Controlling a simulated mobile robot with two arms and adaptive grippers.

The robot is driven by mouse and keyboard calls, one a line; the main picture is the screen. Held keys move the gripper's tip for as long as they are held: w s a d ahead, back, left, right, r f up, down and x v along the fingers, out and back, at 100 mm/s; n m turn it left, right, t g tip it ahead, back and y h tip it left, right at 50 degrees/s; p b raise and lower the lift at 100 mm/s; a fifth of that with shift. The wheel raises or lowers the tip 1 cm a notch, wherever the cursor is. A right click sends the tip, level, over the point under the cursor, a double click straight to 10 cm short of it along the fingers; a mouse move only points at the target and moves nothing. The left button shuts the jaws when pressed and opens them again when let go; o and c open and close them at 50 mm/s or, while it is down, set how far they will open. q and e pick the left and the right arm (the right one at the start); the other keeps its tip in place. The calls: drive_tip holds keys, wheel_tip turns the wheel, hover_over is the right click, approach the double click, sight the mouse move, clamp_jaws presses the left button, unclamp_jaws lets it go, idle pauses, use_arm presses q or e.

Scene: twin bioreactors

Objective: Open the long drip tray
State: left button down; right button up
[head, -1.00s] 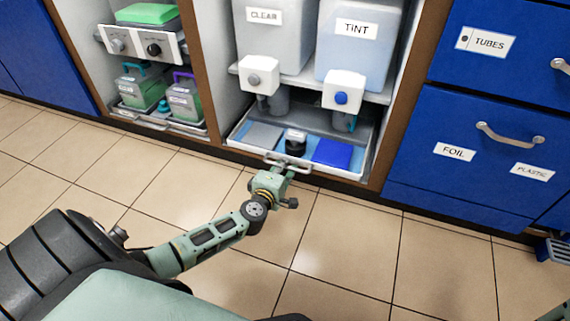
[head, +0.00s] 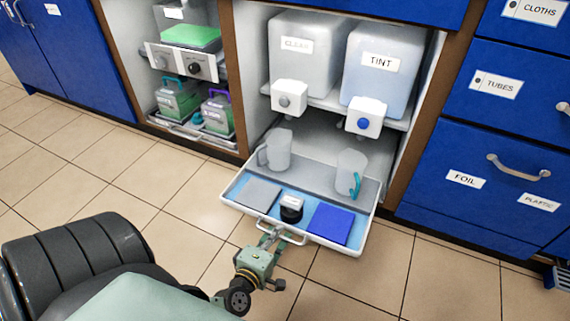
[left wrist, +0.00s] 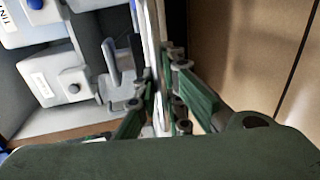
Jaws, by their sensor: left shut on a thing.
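The long drip tray (head: 345,248) is slid well out of the lower cabinet bay under the CLEAR and TINT tanks. It carries a grey pad, a blue pad, a small black labelled pot and two grey jugs. My left gripper (head: 272,236) is shut on the handle at the tray's front edge. My right gripper is not in view.
The CLEAR tank (head: 305,55) and TINT tank (head: 385,70) stand on the shelf above, with taps overhanging. A shorter tray (head: 190,130) with green-filled bottles sits in the left bay. Blue drawers (head: 470,190) flank the right. The tiled floor in front is open.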

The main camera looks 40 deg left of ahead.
use_arm(q)
drive_tip(key=shift+f+v, duration=0.15)
drive_tip(key=shift+v, duration=0.55)
drive_tip(key=shift+f+v, duration=0.15)
drive_tip(key=shift+v, duration=0.55)
drive_tip(key=c, duration=1.8)
unclamp_jaws()
drive_tip(key=shift+c, duration=0.2)
